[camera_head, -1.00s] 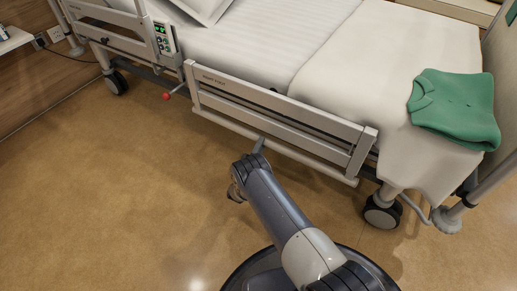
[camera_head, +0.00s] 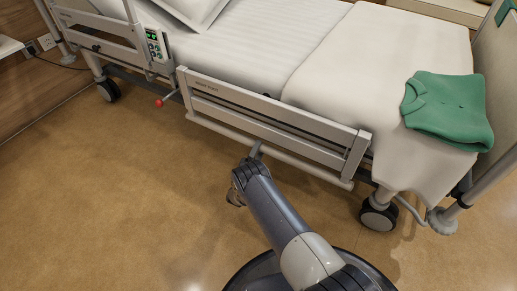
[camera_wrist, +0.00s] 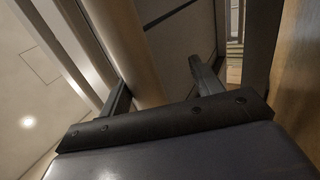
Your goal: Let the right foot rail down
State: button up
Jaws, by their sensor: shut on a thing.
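The right foot rail (camera_head: 270,110) is a pale slatted panel along the near side of the bed, with small lettering near its left end. Its top edge runs beside the mattress edge. A pale round bar (camera_head: 305,167) runs along below the panel. My gripper (camera_head: 257,149) reaches this bar near its middle. In the wrist view, my gripper (camera_wrist: 163,85) has one dark finger on each side of a pale bar (camera_wrist: 132,40) and is shut on it. The contact itself is small in the head view.
A red knob (camera_head: 159,103) and a control panel (camera_head: 156,45) are left of the rail. A bed wheel (camera_head: 378,215) stands at the right. A green shirt (camera_head: 447,108) lies on the blanket (camera_head: 385,60). The floor (camera_head: 110,190) at the left is clear.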

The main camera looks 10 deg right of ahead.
jog(key=shift+d+f, duration=0.15)
jog(key=shift+f, duration=0.05)
jog(key=v, duration=1)
jog(key=shift+s+a, duration=0.3)
jog(key=shift+a, duration=0.05)
jog(key=x, duration=0.6)
jog(key=shift+w+r+p, duration=0.15)
jog(key=shift+w+p, duration=0.1)
jog(key=shift+p, duration=0.1)
